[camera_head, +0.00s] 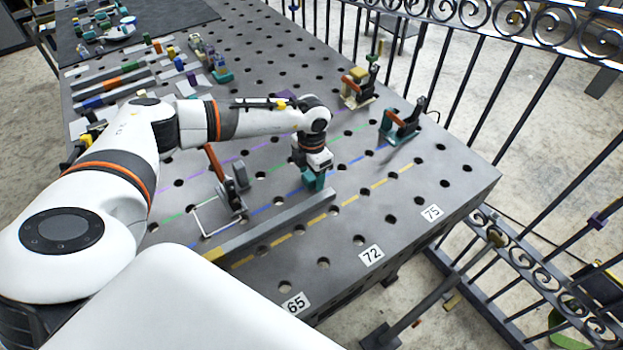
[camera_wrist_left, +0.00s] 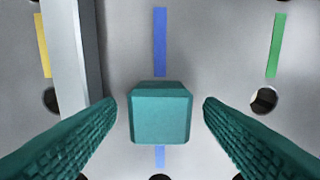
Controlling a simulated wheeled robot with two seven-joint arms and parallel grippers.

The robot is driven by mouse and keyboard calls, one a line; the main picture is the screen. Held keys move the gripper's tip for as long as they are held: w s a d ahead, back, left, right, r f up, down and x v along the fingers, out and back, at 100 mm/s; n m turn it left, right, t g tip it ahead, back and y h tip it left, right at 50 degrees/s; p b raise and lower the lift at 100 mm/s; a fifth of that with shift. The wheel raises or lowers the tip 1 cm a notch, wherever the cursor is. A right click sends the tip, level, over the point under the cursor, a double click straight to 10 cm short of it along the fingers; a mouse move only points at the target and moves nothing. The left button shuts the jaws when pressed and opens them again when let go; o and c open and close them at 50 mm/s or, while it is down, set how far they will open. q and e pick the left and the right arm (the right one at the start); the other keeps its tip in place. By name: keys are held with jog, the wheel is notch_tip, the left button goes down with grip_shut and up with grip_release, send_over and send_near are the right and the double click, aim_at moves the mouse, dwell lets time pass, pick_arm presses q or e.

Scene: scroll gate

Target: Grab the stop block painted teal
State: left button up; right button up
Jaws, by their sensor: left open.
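The teal stop block (camera_wrist_left: 161,113) stands in the middle of the left wrist view, on a blue line on the grey table. My left gripper (camera_head: 312,184) is open and points down at the table in the head view. In the wrist view its ribbed teal fingers lie to either side of the block, with a gap on both sides. In the head view the block and the teal fingers cannot be told apart. My right gripper is not in view.
A grey bar (camera_head: 280,222) lies close beside the block and also shows in the wrist view (camera_wrist_left: 69,60). A toggle clamp (camera_head: 234,188) stands left of the gripper; two more clamps (camera_head: 403,124) (camera_head: 360,88) stand toward the fence (camera_head: 490,70). The perforated table (camera_head: 440,178) is bare at the right.

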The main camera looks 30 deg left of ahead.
pick_arm(q)
jog(key=c, duration=1.2)
jog(key=shift+r, duration=0.1)
jog(key=shift+c, duration=0.2)
